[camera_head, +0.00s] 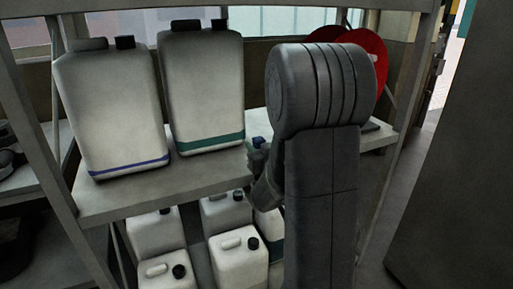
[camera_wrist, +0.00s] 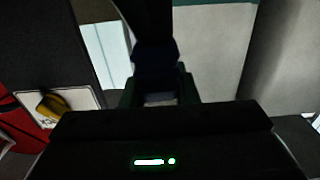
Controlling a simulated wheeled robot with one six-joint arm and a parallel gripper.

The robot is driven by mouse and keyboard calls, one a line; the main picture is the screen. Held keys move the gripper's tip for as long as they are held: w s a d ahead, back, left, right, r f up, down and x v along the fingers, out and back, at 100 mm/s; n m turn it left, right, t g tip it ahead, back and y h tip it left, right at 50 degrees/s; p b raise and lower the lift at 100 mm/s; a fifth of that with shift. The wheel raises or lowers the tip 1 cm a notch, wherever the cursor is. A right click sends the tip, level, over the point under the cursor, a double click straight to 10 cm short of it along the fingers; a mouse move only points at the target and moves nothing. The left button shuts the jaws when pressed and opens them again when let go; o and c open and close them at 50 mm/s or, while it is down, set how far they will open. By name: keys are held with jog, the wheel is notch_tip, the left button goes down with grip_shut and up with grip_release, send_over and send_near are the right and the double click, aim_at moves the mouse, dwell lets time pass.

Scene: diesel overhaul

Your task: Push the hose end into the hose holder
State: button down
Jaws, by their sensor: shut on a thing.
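My gripper (camera_wrist: 158,92) shows in the wrist view, with its fingers closed around a dark piece that I take to be the hose end (camera_wrist: 153,48). This piece stands up from between the fingers, in front of pale surfaces. The picture is too dark to show its tip. In the head view my arm covers most of the gripper (camera_head: 262,160), which is beside the right white canister, at the shelf's edge. I cannot make out the hose holder in either view. A red reel-like disc (camera_head: 363,50) shows partly behind my arm in the head view.
Two large white canisters, the left (camera_head: 112,108) with a blue band and the right (camera_head: 203,90) with a green one, stand on the shelf (camera_head: 150,196). Several smaller canisters (camera_head: 238,262) stand below. A yellow item (camera_wrist: 52,106) lies at left in the wrist view.

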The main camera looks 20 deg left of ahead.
notch_tip(320, 180, down, 8)
jog(key=b, duration=0.8)
jog(key=shift+r+b, duration=0.15)
jog(key=shift+b, duration=0.15)
dwell(1.5)
jog(key=c, duration=1)
grip_release()
jog(key=shift+c, duration=0.2)
jog(key=shift+s+d, duration=0.1)
jog(key=shift+d, duration=0.05)
jog(key=b+v, duration=0.1)
jog(key=v, duration=1.2)
jog(key=shift+s+d+b, duration=0.2)
jog(key=shift+d+b, duration=0.05)
jog(key=shift+b, duration=0.05)
